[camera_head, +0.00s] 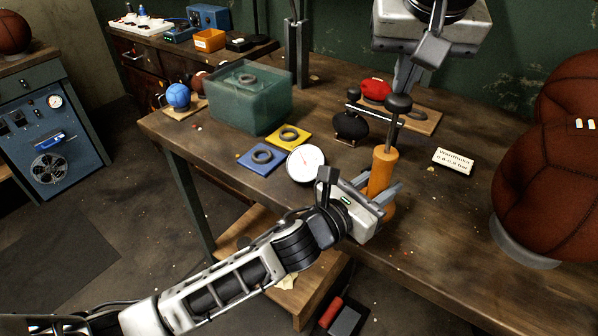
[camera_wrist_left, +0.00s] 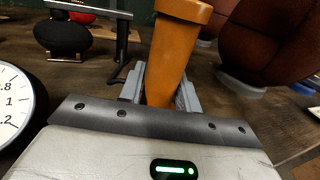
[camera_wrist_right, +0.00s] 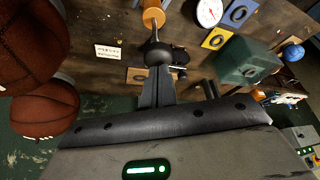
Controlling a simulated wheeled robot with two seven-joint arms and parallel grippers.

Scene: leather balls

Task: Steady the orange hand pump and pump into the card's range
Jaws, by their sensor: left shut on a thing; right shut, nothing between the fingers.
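The orange hand pump (camera_head: 381,175) stands upright near the table's front edge, its rod rising to a dark round knob (camera_head: 398,103). My left gripper (camera_head: 378,194) is shut around the pump's lower body, and the left wrist view shows the orange barrel (camera_wrist_left: 175,55) between its fingers. My right gripper (camera_head: 402,84) is shut and empty, fingertips down at the knob. In the right wrist view the knob (camera_wrist_right: 158,54) is right at the fingertips; whether they touch is unclear. A white round gauge (camera_head: 306,163) lies left of the pump. The white card (camera_head: 453,161) lies right; its small print is unclear.
A black ball (camera_head: 350,125) sits on a stand behind the pump, near a pale bar. Large brown balls (camera_head: 550,190) fill the right side. Blue (camera_head: 250,163) and yellow (camera_head: 280,139) ring mats and a green bin (camera_head: 235,105) are left. Table right of the pump is mostly clear.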

